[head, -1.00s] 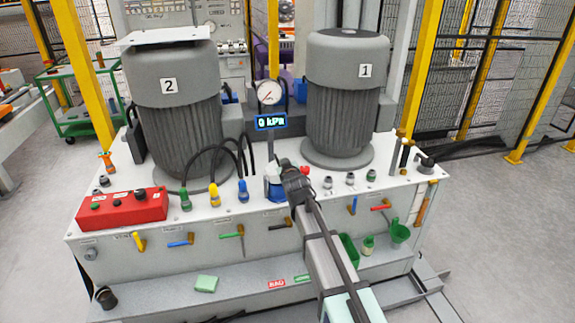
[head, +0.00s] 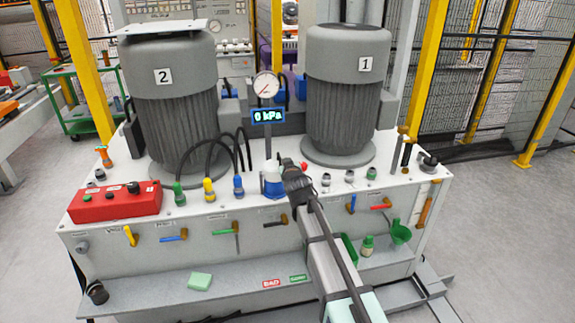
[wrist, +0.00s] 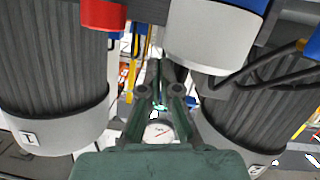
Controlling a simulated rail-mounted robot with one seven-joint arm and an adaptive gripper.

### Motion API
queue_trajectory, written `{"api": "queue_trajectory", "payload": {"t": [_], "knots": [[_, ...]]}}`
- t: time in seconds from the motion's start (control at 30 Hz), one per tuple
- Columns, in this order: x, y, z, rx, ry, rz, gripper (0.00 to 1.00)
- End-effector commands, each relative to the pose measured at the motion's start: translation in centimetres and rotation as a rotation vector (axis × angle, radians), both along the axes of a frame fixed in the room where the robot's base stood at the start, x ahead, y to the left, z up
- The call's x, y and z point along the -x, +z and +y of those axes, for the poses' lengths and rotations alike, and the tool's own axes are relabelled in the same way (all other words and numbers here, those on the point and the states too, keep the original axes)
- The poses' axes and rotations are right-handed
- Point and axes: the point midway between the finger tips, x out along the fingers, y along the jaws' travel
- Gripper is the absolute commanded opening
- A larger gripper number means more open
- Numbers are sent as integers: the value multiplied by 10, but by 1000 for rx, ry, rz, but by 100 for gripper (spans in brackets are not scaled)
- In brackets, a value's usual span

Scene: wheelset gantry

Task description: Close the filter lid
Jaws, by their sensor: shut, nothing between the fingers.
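The filter (head: 272,188) stands on the bench top below the gauge, with a blue lower body and a white upper part. The white part (wrist: 212,38) is large at the top of the wrist view. Whether it is the lid, and whether it is seated, I cannot tell. My gripper (head: 288,170) is just right of the filter in the head view and partly covers it. In the wrist view my gripper (wrist: 158,84) is shut and empty, with its fingers beside the white part; contact is unclear.
Motor 1 (head: 346,95) and motor 2 (head: 172,100) flank the space behind. The gauge (head: 266,85) and pressure display (head: 268,116) stand just behind the filter. Hoses with coloured plugs (head: 208,190) lie to the left.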

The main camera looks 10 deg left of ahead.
Motion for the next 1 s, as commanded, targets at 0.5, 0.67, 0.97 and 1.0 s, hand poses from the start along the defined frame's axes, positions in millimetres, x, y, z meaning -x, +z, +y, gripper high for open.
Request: {"api": "queue_trajectory", "payload": {"t": [0.5,0.67,0.97,1.0], "knots": [[0,3,-1,2,-2,5,0],[0,25,-2,0,-3,2,0],[44,48,-18,-1,-2,0,0],[51,51,-20,-1,-2,-1,0]]}}
